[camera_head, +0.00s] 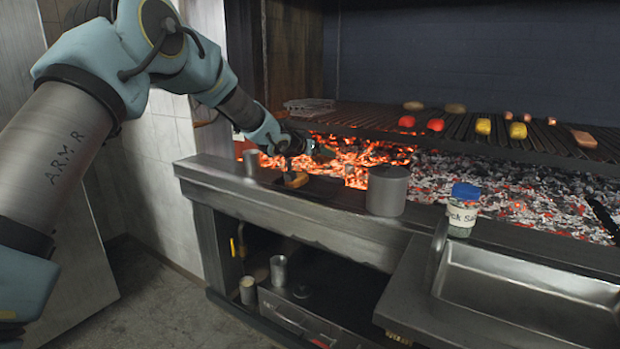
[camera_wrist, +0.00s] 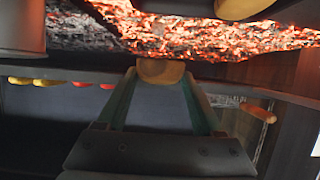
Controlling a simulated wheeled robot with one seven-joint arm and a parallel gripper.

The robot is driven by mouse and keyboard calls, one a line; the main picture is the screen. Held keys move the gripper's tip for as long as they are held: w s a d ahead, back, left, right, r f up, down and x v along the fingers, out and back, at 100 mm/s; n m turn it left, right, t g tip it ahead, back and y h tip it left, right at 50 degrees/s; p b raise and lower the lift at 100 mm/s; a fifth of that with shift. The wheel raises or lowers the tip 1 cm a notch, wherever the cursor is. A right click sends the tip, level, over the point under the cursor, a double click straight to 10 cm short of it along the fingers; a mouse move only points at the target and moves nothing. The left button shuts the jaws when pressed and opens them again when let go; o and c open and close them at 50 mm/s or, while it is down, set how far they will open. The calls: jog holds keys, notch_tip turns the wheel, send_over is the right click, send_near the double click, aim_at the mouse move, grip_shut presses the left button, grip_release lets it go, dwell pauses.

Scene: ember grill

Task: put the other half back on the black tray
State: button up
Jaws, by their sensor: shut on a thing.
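My gripper (camera_wrist: 160,75) is shut on a tan, rounded half (camera_wrist: 160,71), gripped between its fingertips in the wrist view. In the head view my gripper (camera_head: 318,150) is above the counter ledge, over the black tray and in front of the embers; the held half is hard to make out there. The black tray (camera_head: 322,190) lies flat on the ledge, and a yellow-brown piece (camera_head: 295,180) rests on it. That piece also seems to show at the top edge of the upside-down wrist view (camera_wrist: 243,8). The held half is apart from the tray.
A grey metal pot (camera_head: 387,190) stands right of the tray, and a small metal cup (camera_head: 251,163) left of it. A labelled jar (camera_head: 462,210) and a metal sink (camera_head: 530,285) are further right. Glowing embers (camera_head: 350,155) lie behind the ledge, below a grate (camera_head: 470,128) with several foods.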

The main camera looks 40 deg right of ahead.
aim_at(318, 192)
jog(key=shift+a+r+p, duration=0.1)
jog(key=shift+r+p, duration=0.2)
jog(key=shift+p, duration=0.35)
jog(key=shift+f, duration=0.4)
notch_tip(318, 192, down, 10)
jog(key=shift+r+p, duration=0.25)
jog(key=shift+p, duration=0.45)
jog(key=shift+f, duration=0.2)
jog(key=o, duration=1.1)
jog(key=shift+c, duration=0.2)
jog(key=shift+r, duration=0.15)
